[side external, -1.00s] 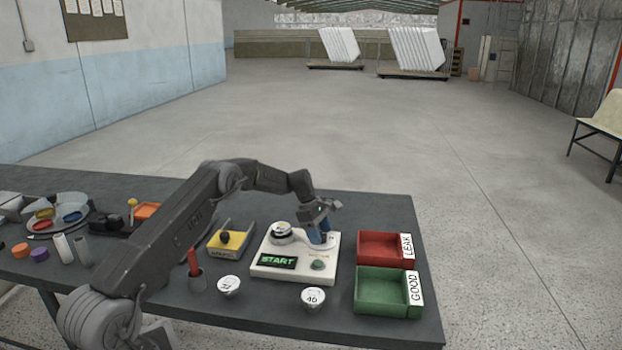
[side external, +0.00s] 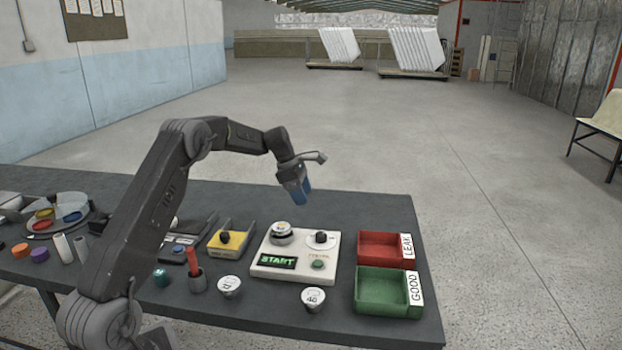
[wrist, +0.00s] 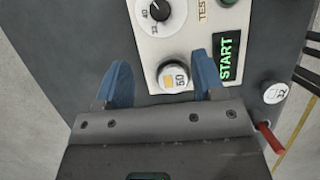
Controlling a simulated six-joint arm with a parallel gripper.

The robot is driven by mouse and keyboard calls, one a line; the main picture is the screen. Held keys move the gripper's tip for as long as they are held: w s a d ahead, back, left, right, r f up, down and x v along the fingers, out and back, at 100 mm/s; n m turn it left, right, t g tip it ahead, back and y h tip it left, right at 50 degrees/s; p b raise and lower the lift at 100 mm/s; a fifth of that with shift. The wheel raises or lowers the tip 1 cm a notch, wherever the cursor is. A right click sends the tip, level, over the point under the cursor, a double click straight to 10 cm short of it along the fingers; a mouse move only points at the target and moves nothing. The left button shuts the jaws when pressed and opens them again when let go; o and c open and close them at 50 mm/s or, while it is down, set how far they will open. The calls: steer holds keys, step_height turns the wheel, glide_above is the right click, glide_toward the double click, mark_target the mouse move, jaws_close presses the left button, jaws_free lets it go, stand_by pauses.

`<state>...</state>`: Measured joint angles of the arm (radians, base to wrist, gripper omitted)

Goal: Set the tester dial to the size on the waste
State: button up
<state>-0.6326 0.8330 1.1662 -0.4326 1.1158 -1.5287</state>
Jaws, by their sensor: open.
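The white tester (side external: 295,271) stands on the table with a lit START screen (side external: 277,262) and a green button (side external: 317,264). Its black dial (side external: 322,239) is uncovered; in the wrist view the dial (wrist: 155,8) is cut by the top edge, with 40 and 32 readable beside it. Its pointer setting is unclear. The waste (side external: 281,232) sits on the tester's back left; the wrist view shows 50 and an orange mark on the waste (wrist: 173,77). My gripper (side external: 302,195) is open and empty above the tester, its blue fingers (wrist: 162,75) apart.
Red LEAK tray (side external: 384,262) and green GOOD tray (side external: 384,304) stand right of the tester. A red marker (side external: 194,260) stands in a holder, and a yellow device (side external: 226,252) is to the left.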

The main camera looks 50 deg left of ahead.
steer(key=s+d+r+m+y, duration=0.1)
steer(key=s+d+r+m, duration=0.4)
steer(key=d, duration=0.4)
steer(key=s+d+r+m+y, duration=0.1)
steer(key=s+d+r+m, duration=0.4)
steer(key=d+r+m, duration=0.2)
steer(key=shift+d+r, duration=1)
steer(key=shift+d, duration=0.25)
steer(key=shift+s, duration=0.1)
steer(key=s+d+m, duration=0.4)
steer(key=s+m, duration=0.1)
steer(key=s, duration=0.2)
steer(key=s+d+f+m+t, duration=0.1)
steer(key=s+d+m, duration=0.3)
steer(key=s, duration=0.4)
steer(key=s+d+m+t+y, duration=0.1)
steer(key=s+d+m, duration=0.2)
steer(key=s+m, duration=0.3)
steer(key=shift+s+d+f, duration=0.2)
steer(key=shift+s+d, duration=0.2)
steer(key=shift+s, duration=0.3)
